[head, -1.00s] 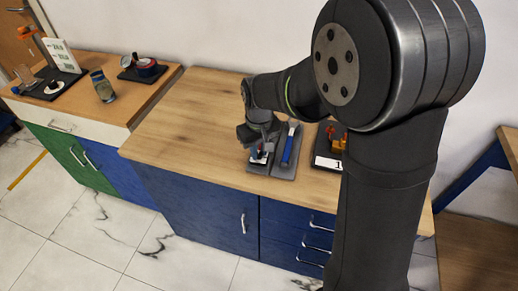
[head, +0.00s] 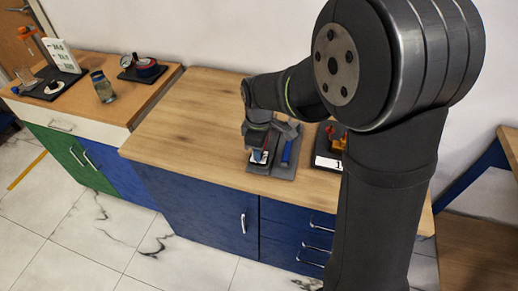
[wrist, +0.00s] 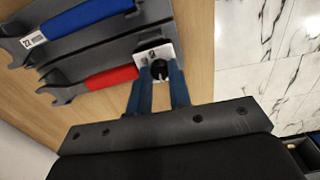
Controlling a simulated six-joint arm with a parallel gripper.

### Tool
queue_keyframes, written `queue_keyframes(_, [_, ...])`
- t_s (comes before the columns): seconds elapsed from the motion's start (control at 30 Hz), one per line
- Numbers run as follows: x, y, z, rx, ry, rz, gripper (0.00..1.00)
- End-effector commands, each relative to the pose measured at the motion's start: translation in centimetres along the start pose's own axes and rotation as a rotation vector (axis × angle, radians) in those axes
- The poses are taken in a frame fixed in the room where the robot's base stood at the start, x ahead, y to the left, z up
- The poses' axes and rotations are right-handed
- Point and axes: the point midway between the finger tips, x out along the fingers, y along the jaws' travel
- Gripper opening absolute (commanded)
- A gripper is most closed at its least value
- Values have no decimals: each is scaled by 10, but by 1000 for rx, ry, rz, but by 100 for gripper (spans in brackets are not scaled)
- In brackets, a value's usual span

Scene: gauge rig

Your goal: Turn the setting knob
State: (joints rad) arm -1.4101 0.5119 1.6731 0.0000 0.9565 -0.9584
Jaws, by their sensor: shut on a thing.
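The setting knob (wrist: 159,70) is small and black, on a white plate (wrist: 143,47) at the end of a dark board (wrist: 105,45). My gripper (wrist: 160,72) has its two blue fingers on either side of the knob and is shut on it. In the head view my gripper (head: 257,156) is low over the front left of the board (head: 283,173). It hides the knob there and covers part of the plate.
A blue-handled wrench (wrist: 88,15) and a red-handled wrench (wrist: 111,77) lie on the board close to my fingers. A fixture with a white numbered display (head: 327,163) stands to the right. The wooden worktop (head: 190,120) is clear on the left.

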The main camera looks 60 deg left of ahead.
Motion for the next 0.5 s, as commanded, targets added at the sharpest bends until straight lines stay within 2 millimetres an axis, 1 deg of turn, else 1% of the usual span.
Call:
queue_keyframes(0.2, [0, 0, 0, -44, 0, 0, 0])
queue_keyframes(0.5, [0, 0, 0, -54, 0, 0, 0])
